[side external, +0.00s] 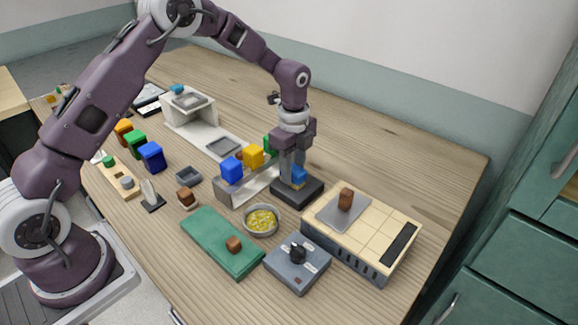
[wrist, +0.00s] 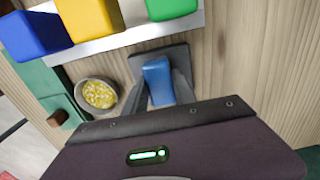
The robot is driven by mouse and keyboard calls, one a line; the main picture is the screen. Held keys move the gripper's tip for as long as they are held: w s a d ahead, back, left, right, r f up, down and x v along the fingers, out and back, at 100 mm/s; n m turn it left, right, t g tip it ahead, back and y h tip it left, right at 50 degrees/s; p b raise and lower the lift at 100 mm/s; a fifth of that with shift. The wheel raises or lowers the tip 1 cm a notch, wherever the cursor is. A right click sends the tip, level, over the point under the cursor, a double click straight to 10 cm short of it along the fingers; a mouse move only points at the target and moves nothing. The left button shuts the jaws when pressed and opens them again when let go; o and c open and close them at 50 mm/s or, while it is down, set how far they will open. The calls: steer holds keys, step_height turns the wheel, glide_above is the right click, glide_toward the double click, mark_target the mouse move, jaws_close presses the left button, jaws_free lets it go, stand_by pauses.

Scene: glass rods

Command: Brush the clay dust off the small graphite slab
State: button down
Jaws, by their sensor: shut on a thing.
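My gripper (side external: 291,168) is shut on a blue brush (side external: 299,174), which also shows in the wrist view (wrist: 157,78). A pale tan strip at the brush's lower end looks like its bristles. The brush is upright over the small dark graphite slab (side external: 308,194). In the wrist view the slab (wrist: 176,54) is a dark square behind the brush and fingers. The brush's lower end is at or just above the slab's top; I cannot tell whether they touch. The brush and fingers hide part of the slab. I cannot make out any clay dust on it.
A pale rack (side external: 259,185) with blue, yellow and green blocks stands close left of the slab. A bowl of yellow bits (side external: 261,220), a grey knobbed box (side external: 310,272) and a tiled cream unit (side external: 376,224) stand in front. Bare table lies behind and right.

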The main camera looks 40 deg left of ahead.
steer(key=shift+d, duration=2.3)
step_height(320, 180, up, 8)
steer(key=shift+a+r, duration=0.1)
